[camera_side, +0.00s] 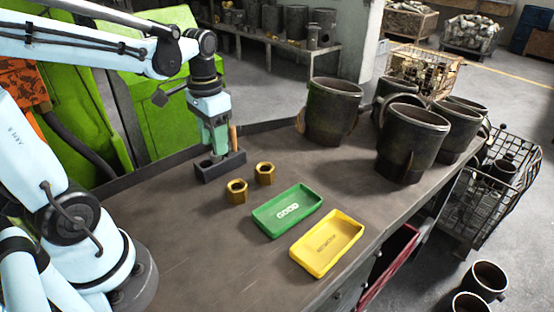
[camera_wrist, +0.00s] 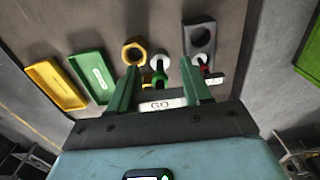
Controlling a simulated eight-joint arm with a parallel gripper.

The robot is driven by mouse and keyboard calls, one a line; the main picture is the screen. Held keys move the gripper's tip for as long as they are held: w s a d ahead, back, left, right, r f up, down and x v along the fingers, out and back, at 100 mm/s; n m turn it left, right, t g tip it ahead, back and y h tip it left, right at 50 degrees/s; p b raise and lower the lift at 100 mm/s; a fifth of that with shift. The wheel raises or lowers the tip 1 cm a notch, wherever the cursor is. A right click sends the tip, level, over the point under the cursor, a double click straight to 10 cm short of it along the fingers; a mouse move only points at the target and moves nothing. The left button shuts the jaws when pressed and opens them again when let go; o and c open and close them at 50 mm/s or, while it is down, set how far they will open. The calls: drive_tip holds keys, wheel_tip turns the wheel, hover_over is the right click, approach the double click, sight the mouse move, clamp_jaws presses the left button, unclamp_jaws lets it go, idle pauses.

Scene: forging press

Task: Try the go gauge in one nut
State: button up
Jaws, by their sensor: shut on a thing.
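My gripper (camera_side: 218,143) points down beside the dark gauge block (camera_side: 220,166) at the back of the bench. In the wrist view my gripper (camera_wrist: 159,72) is shut on the go gauge (camera_wrist: 160,104), whose grey handle reads GO and has a green band. The gauge's lower end shows between the fingers, left of the block (camera_wrist: 199,36); whether it touches anything is unclear. A second gauge with a red band (camera_wrist: 203,62) is at the block. Two brass hex nuts, a nearer one (camera_side: 236,191) and a farther one (camera_side: 265,173), lie on the bench; one nut (camera_wrist: 134,52) shows clearly in the wrist view.
A green GOOD tray (camera_side: 259,222) and a yellow tray (camera_side: 300,259) lie empty right of the nuts. Several large dark forged cups, one of them nearest the trays (camera_side: 333,112), stand on the bench's right. The bench's left front is bare.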

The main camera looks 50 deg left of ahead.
drive_tip(key=d+r, duration=0.3)
drive_tip(key=d, duration=0.2)
drive_tip(key=shift+w+f, duration=0.25)
drive_tip(key=shift+f, duration=0.9)
drive_tip(key=shift+w+f, duration=0.2)
drive_tip(key=shift+f, duration=0.95)
drive_tip(key=shift+w+f, duration=0.25)
drive_tip(key=shift+f, duration=1)
drive_tip(key=shift+f, duration=1.6)
drive_tip(key=shift+r, duration=0.35)
drive_tip(key=shift+r, duration=1.3)
drive_tip(key=shift+r, duration=0.1)
drive_tip(key=shift+r, duration=2)
